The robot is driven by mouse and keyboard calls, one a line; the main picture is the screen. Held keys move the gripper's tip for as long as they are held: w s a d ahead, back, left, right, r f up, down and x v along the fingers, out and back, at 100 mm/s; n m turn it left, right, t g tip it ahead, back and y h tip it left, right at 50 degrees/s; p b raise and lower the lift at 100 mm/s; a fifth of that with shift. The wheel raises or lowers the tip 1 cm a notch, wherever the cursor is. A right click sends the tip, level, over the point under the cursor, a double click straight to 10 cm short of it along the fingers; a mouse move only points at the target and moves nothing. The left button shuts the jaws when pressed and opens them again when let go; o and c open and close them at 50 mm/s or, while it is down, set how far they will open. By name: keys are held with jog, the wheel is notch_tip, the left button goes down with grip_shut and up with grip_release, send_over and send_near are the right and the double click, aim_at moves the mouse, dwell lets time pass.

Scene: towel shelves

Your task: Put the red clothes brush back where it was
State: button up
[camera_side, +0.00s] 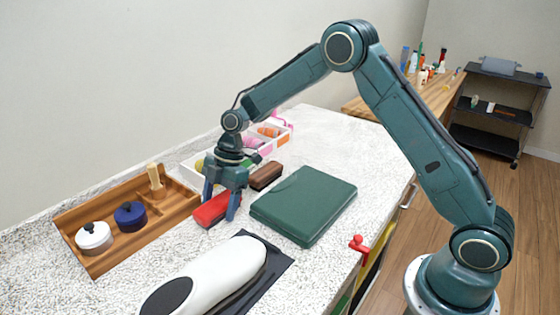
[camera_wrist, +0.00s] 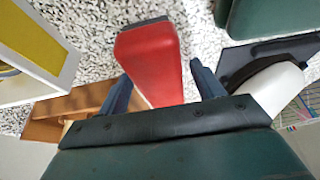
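The red clothes brush (camera_side: 212,209) lies on the speckled counter between the wooden tray and the green case. In the wrist view the brush (camera_wrist: 150,55) runs lengthwise between my two fingers, its near part hidden by the gripper body. My gripper (camera_side: 220,208) points down over the brush with one finger on each side. In the wrist view my gripper (camera_wrist: 160,72) looks open, with a narrow gap to the brush on the right; contact on the left is hard to tell.
A brown brush (camera_side: 266,176) and a white divided bin (camera_side: 187,166) lie behind. The wooden tray (camera_side: 95,265) holds a white pot, a blue pot and a wooden piece. Bare counter shows at the back right.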

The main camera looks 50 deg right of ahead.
jog(key=shift+r, duration=0.1)
jog(key=v, duration=1.2)
jog(key=shift+r, duration=0.15)
dwell(0.6)
jog(key=s+d+r+m+t+h, duration=0.1)
jog(key=s+r+m+t, duration=0.1)
jog(key=s+r+m, duration=0.5)
jog(key=s+r+m+t+h, duration=0.15)
jog(key=s+r, duration=0.35)
jog(key=s, duration=0.5)
jog(key=s+d+f+m+t+h, duration=0.1)
jog(key=s+m, duration=0.3)
jog(key=s, duration=0.4)
jog(key=s+d+f+m+t+h, duration=0.1)
jog(key=s+d+m, duration=0.2)
jog(key=s+m, duration=0.2)
jog(key=s, duration=0.3)
jog(key=shift+s+d+f, duration=0.25)
jog(key=shift+d+f, duration=0.1)
jog(key=shift+f, duration=0.05)
